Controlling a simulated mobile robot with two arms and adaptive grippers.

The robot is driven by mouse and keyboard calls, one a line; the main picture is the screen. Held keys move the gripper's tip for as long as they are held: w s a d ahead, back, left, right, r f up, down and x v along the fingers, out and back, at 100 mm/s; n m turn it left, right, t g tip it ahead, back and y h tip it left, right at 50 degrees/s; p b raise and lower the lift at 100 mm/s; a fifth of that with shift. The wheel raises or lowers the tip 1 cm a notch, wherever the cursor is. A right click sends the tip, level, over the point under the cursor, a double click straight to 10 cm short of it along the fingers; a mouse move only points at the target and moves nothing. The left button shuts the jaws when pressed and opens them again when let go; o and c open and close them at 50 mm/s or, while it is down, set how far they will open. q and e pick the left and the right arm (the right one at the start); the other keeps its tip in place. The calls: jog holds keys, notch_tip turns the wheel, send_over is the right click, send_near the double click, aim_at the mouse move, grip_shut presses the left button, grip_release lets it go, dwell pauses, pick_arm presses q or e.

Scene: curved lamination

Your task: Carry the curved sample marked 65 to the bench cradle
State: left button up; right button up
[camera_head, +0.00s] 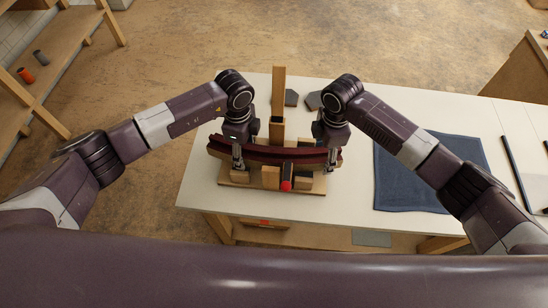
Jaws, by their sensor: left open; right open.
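The curved sample (272,151), a dark red bent strip, lies across the wooden bench cradle (314,189) on the white bench. No number can be read on it. The cradle has a flat base, several blocks and a tall upright post behind the sample. My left gripper (238,164) is open at the sample's left end. My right gripper (331,160) is open at its right end. Both point down with fingers around or close beside the strip; contact cannot be told. The sample hides part of the cradle's supports.
A red knob (286,186) sits at the cradle's front. A dark blue mat (405,185) lies to the right on the bench (200,180). A wooden shelf (60,75) stands at far left. Open floor lies behind the bench.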

pick_arm(q)
notch_tip(320, 180, up, 8)
jog(key=shift+f, duration=0.1)
pick_arm(e)
notch_tip(320, 180, up, 12)
dwell(0.8)
dwell(0.4)
